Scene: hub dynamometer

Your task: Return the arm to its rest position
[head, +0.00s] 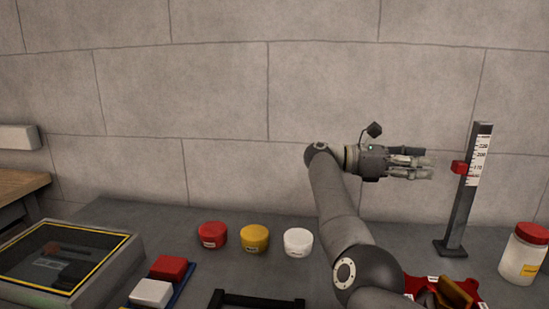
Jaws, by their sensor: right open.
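My right arm comes up from the bottom right of the head view. Its gripper (408,163) is raised above the grey bench (215,270) and points right, toward the height gauge (464,195). The gripper is open, and I see nothing between its fingers. In the picture a gap shows between the fingertips and the gauge. My left gripper is not in view.
A red (212,235), a yellow (254,238) and a white round container (298,242) stand in a row left of my arm. A red-lidded jar (524,253) stands at the right edge. A framed box (125,258) is at left. A red tray (412,283) lies near my arm.

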